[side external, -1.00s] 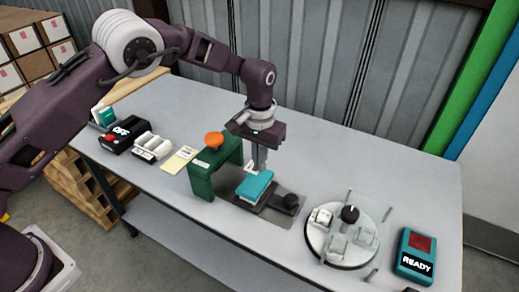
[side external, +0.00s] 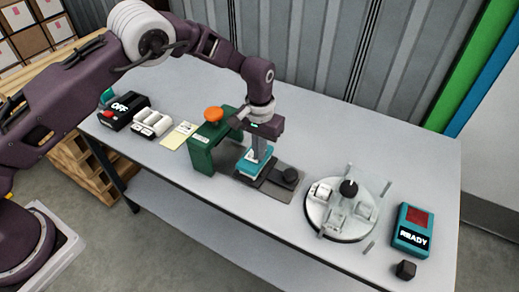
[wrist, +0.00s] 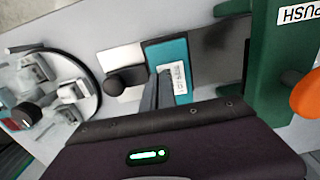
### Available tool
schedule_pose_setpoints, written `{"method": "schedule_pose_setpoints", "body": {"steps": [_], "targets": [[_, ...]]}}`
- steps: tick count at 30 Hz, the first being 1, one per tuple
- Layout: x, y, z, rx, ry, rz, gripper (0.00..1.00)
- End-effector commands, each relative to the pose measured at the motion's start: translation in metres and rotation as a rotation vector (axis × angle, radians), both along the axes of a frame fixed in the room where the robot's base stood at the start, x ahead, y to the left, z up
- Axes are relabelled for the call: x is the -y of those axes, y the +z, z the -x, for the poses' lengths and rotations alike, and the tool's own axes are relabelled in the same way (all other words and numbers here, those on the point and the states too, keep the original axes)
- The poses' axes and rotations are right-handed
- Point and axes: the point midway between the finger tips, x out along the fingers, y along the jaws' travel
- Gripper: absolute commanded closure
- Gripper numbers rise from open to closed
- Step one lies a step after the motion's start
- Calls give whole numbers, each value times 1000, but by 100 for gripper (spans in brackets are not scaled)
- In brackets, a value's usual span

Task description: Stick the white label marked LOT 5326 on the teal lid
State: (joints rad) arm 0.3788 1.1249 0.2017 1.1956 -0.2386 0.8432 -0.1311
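The teal lid (side external: 251,168) lies on a dark plate, right of the green press. In the wrist view the lid (wrist: 154,54) is partly hidden by my fingers. The white label (wrist: 181,79) lies flat over the lid, its small print too blurred to read fully; it also shows in the side view (side external: 266,156). My gripper (side external: 259,155) points down over the lid, its fingers close together at the label's edge. In the wrist view my gripper (wrist: 160,82) appears shut on the label. Whether the label touches the lid all over is unclear.
The green press (side external: 201,154) with an orange button (side external: 213,114) stands close on the left. A black knob (side external: 290,176) sits just right of the lid. Farther right are a round turntable (side external: 325,228) and a teal READY box (side external: 411,225). The table's back is clear.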

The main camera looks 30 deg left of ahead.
Motion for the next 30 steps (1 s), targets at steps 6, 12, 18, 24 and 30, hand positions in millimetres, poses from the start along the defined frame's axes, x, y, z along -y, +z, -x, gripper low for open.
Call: {"method": "schedule_pose_setpoints", "body": {"steps": [6,12,18,24,30], "targets": [[0,0,0,0,0,0,100],[0,-3,0,0,0,0,100],[0,-5,0,-1,0,0,100],[0,-5,0,0,0,0,100],[0,-5,0,-1,0,-1,91]]}}
